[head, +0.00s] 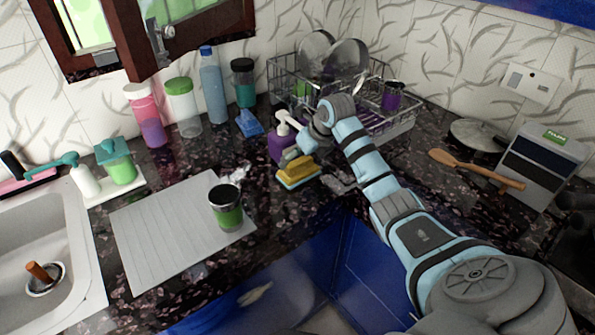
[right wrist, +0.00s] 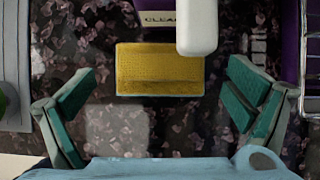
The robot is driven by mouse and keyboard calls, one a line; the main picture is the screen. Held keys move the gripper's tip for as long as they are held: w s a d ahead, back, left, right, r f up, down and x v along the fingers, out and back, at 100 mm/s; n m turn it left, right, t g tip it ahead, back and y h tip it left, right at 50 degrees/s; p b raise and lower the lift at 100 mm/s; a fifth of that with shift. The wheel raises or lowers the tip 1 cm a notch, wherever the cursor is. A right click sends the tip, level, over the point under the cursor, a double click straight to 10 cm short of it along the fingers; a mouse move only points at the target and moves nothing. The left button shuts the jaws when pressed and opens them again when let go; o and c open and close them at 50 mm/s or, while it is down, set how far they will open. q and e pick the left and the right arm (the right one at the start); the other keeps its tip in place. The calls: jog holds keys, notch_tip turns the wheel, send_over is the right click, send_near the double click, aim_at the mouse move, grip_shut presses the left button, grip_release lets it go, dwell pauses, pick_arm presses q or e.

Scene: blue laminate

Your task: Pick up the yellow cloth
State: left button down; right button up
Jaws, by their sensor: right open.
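The yellow cloth (head: 297,169) is a small folded block on the counter, with a light blue layer under it in the head view. In the right wrist view the yellow cloth (right wrist: 160,70) lies flat, straight ahead between the fingers. My right gripper (head: 316,168) is over the cloth, its fingers spread to either side. In its own view the right gripper (right wrist: 160,108) is open and empty, its green-padded fingers apart from the cloth. My left gripper is not in view.
A purple pump bottle (head: 280,146) stands right behind the cloth, and its white spout (right wrist: 197,27) juts near the cloth's upper right. A dish rack (head: 393,128) is behind right.

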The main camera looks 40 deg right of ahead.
jog(key=shift+x, duration=1.1)
jog(key=shift+s, duration=0.1)
jog(key=c, duration=1.2)
